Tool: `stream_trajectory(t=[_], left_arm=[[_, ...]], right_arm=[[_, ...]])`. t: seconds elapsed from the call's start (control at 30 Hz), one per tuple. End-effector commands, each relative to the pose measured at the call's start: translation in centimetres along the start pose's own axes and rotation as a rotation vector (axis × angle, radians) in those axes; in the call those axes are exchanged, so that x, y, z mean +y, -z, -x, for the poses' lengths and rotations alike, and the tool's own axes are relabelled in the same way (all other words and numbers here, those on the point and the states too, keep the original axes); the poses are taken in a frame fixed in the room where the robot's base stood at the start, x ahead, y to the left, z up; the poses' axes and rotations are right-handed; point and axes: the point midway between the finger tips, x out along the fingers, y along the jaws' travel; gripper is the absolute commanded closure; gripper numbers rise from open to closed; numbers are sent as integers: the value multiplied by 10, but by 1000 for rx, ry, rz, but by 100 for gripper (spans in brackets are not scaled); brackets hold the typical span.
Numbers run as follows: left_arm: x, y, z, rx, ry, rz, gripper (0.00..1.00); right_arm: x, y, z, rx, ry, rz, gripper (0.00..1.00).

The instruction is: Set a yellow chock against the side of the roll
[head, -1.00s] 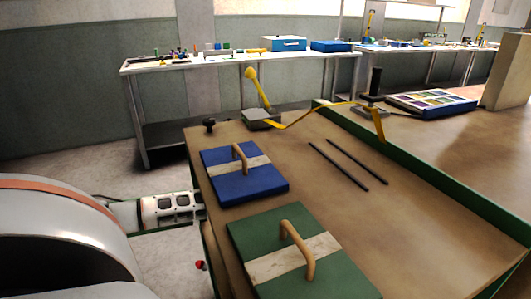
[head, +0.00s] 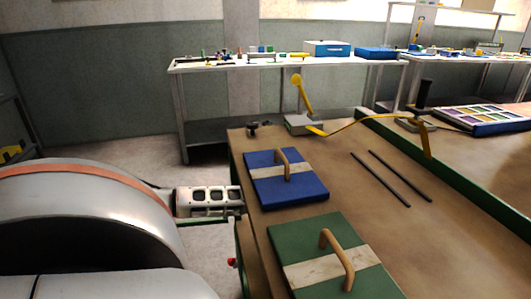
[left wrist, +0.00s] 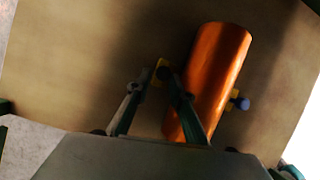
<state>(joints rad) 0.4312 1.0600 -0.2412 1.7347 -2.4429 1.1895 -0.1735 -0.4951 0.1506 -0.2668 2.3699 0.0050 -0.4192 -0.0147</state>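The roll is a shiny orange cylinder (left wrist: 215,75) lying at a slant on a brown surface in the left wrist view. A second yellow chock with a blue knob (left wrist: 235,100) is at the roll's right side. The roll's near end is partly hidden by a finger. My right gripper is not in view.
In the head view, a brown bench (head: 335,190) carries a blue lidded plate (head: 300,195), a green one (head: 310,240), two dark rods (head: 385,180) and a bent yellow strip (head: 370,117). A green rail (head: 455,175) borders the bench. A cluttered table (head: 240,64) stands behind.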

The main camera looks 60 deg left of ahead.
Motion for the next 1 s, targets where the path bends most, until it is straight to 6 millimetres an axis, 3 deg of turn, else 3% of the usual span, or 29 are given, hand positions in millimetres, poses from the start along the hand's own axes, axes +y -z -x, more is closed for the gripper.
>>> stream_trajectory(t=[0.6, 1.0], left_arm=[[12, 68, 33, -2, -1, -1, 78], [17, 93, 41, -1, 0, 0, 78]], right_arm=[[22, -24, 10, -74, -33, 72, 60], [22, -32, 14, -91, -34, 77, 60]])
